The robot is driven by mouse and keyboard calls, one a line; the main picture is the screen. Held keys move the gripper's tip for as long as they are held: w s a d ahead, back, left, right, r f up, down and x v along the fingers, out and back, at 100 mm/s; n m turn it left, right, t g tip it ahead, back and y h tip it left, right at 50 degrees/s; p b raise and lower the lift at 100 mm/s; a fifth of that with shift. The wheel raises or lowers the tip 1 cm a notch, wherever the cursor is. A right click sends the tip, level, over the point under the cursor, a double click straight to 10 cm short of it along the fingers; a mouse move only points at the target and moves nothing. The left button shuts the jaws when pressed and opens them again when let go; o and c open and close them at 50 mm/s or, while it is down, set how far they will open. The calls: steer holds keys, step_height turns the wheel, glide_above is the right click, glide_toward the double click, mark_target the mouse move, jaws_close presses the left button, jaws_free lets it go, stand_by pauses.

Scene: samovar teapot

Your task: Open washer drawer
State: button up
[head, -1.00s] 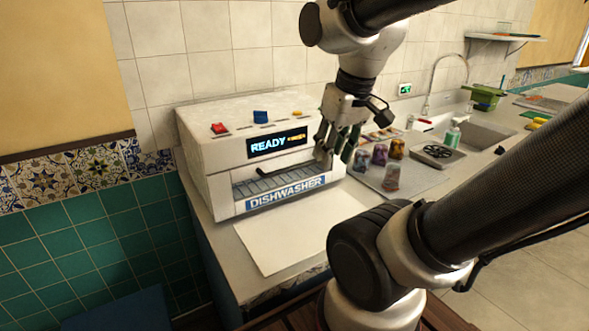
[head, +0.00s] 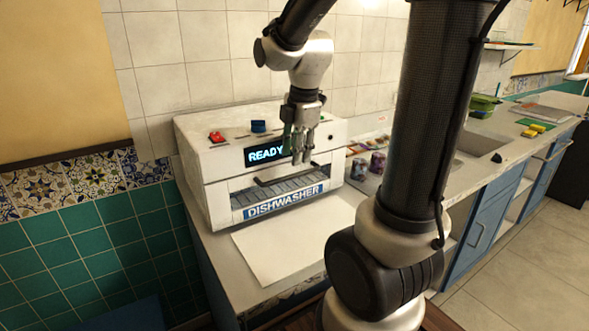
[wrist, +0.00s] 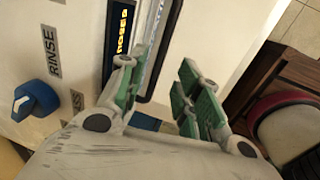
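The white dishwasher (head: 205,185) stands on the counter against the tiled wall, with a lit READY display (head: 262,155) and a blue DISHWASHER label (head: 284,202). Its dark bar handle (head: 278,180) runs across the front above the label, and the drawer looks shut. My gripper (head: 301,158) hangs in front of the display's right part, pointing down just above the handle. In the wrist view my gripper (wrist: 160,88) has its green-padded fingers apart, with the dark handle (wrist: 163,50) beyond the gap. I cannot tell whether they touch it.
A red button (head: 217,137) and a blue knob (head: 258,126) sit on the dishwasher's top; the knob also shows in the wrist view (wrist: 36,100). Patterned cups (head: 377,163) stand to the right. A bare white sheet (head: 285,240) lies in front.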

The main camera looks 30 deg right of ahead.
mark_target(294, 174)
steer(key=f, duration=0.4)
steer(key=w+f, duration=0.1)
steer(key=f, duration=0.1)
jaws_close()
